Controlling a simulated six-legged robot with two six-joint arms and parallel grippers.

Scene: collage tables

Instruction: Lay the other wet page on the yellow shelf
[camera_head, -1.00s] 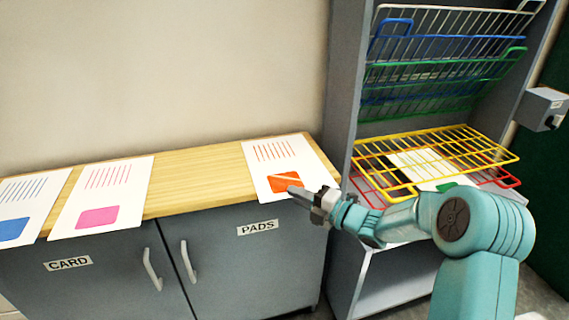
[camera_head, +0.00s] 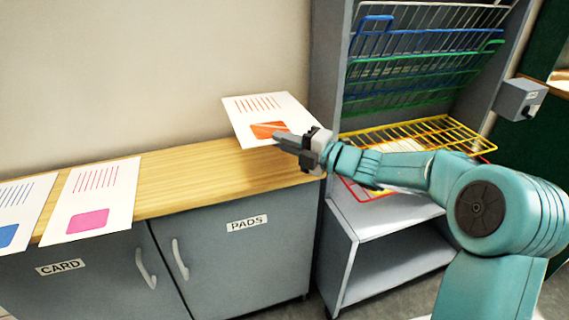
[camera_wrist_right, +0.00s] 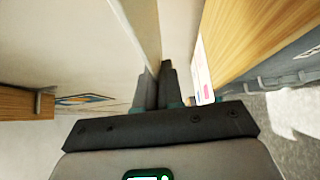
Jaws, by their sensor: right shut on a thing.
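A white page with red lines and an orange patch (camera_head: 262,105) is gripped at its near edge by my right gripper (camera_head: 283,139). The page is tilted and held above the right end of the counter. In the right wrist view the shut fingers (camera_wrist_right: 155,85) hold the page (camera_wrist_right: 149,30), which shows as a pale, nearly edge-on strip. The yellow wire shelf (camera_head: 462,134) is folded down on the rack at the right, partly hidden behind my right arm. My left gripper is not in view.
Pages with pink (camera_head: 90,200) and blue (camera_head: 15,215) patches lie on the wooden counter (camera_head: 190,185). Blue (camera_head: 400,62) and green (camera_head: 400,97) shelves are tilted up above the yellow one. A red shelf (camera_head: 357,190) is below it, mostly hidden by my arm.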

